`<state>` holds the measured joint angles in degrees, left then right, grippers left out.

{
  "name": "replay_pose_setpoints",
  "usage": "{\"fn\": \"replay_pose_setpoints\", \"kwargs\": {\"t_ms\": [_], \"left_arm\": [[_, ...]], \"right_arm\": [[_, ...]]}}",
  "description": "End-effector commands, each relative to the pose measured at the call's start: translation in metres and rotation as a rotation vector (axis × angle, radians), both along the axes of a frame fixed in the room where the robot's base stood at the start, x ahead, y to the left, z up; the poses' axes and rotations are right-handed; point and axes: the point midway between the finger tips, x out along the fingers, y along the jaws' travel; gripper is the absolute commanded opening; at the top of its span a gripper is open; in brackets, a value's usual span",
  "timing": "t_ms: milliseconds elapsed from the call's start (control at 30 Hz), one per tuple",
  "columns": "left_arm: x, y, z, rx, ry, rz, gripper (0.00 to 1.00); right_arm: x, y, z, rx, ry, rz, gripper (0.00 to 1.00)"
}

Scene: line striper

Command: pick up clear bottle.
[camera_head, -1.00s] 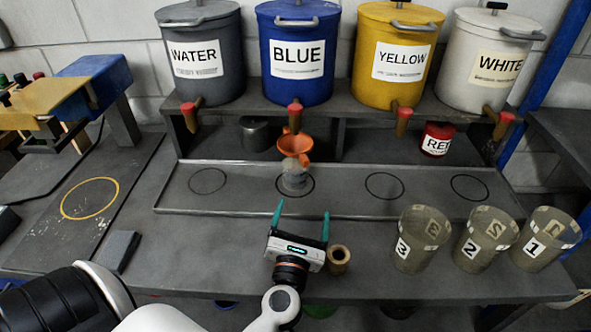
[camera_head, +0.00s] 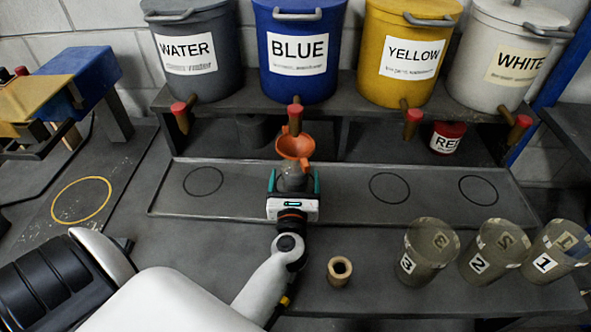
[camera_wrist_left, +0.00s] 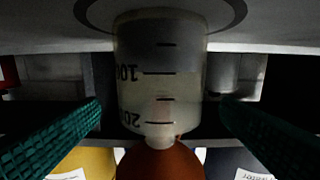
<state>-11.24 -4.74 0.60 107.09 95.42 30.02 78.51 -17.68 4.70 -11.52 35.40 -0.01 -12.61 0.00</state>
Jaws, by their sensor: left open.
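The clear bottle (camera_head: 292,173) stands on the tray under the blue container's tap, with an orange funnel (camera_head: 295,147) in its top. In the left wrist view the bottle (camera_wrist_left: 160,80) shows dark graduation marks and appears upside down. My left gripper (camera_head: 293,183) is open, with its two green fingers on either side of the bottle. In the left wrist view a gap shows between each finger and the bottle. The gripper hides the bottle's lower part in the head view. My right gripper is not in view.
Containers labelled WATER (camera_head: 193,55), BLUE (camera_head: 298,50), YELLOW (camera_head: 407,55) and WHITE (camera_head: 508,55) stand on a shelf behind. Numbered cups 3 (camera_head: 424,255), 2 (camera_head: 490,255) and 1 (camera_head: 552,250) stand at the right. A small tan ring-shaped piece (camera_head: 339,270) stands nearer.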

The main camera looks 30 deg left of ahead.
Motion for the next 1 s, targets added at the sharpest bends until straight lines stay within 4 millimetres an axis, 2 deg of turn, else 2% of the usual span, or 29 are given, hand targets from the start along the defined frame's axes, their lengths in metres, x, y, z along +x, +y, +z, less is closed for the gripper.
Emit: {"fn": "replay_pose_setpoints", "kwargs": {"t_ms": [167, 433, 733, 767, 1000], "left_arm": [[0.011, 0.007, 0.001, 0.001, 0.001, 0.0, 0.86], [0.044, 0.027, -0.001, 0.002, 0.0, -0.001, 0.86], [0.049, 0.031, -0.003, -0.001, 0.001, 0.0, 0.86], [0.049, 0.031, -0.003, -0.001, 0.001, 0.0, 0.84], [0.049, 0.03, -0.002, -0.001, 0.001, 0.0, 0.45]], "right_arm": [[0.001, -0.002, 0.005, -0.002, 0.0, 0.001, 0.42], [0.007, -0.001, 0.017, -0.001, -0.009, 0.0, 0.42], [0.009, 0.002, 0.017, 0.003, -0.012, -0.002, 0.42], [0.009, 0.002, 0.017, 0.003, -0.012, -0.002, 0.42], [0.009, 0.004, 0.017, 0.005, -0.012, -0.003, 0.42]]}}
